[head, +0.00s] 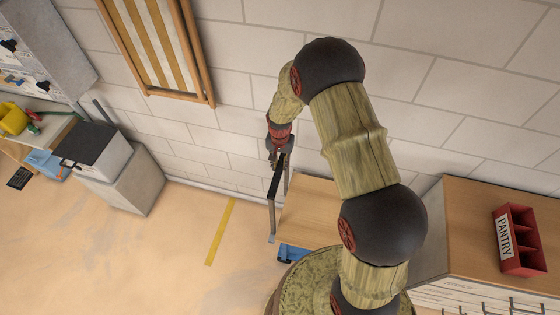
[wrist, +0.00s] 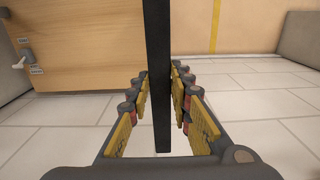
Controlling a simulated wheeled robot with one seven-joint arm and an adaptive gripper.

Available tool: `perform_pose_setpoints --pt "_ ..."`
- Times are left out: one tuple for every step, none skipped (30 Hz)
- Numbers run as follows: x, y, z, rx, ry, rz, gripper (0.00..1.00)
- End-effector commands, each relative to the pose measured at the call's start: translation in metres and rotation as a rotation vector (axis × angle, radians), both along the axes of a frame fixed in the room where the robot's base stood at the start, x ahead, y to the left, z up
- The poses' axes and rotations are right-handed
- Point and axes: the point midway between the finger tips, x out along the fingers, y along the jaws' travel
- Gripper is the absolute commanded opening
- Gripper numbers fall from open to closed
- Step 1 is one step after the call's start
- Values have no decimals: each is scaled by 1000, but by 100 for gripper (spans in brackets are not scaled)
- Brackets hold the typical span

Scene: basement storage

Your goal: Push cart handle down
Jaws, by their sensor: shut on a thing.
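The cart (head: 318,212) has a light wooden top and stands by the wall, partly hidden behind my arm. Its handle (head: 275,180) is a black bar on grey uprights at the cart's left end, raised above the wooden top. My gripper (head: 277,150) is at the far end of this bar, by the wall. In the wrist view the black handle bar (wrist: 158,40) runs upright between the yellow finger pads of my gripper (wrist: 160,80), which is shut on it. The cart's wooden top (wrist: 90,45) fills the left of that view.
A red PANTRY box (head: 520,242) sits on a wooden-topped cabinet (head: 470,215) at the right. A grey cabinet with a dark top (head: 95,145) stands at the left. Open floor (head: 160,250) with a yellow stripe (head: 221,231) lies left of the cart. A striped wooden frame (head: 160,45) is against the wall.

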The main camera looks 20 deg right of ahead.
Motion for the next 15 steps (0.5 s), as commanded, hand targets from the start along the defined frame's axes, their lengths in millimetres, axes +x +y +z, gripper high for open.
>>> perform_pose_setpoints --pt "-1 0 -24 0 1 0 0" --pt "-1 0 -32 0 1 0 0" --pt "-1 0 -43 0 2 0 0" --pt "-1 0 -52 0 2 0 0" --pt "-1 0 -60 0 2 0 0" --pt "-1 0 -70 0 2 0 0" --pt "-1 0 -77 0 2 0 0" --pt "-1 0 -85 0 2 0 0" --pt "-1 0 -94 0 4 0 0" --pt "-1 0 -101 0 4 0 0" --pt "-1 0 -107 0 4 0 0" --pt "-1 0 -114 0 2 0 0" --pt "-1 0 -119 0 2 0 0" --pt "0 0 -124 0 1 0 0" --pt "0 0 -130 0 1 0 0"
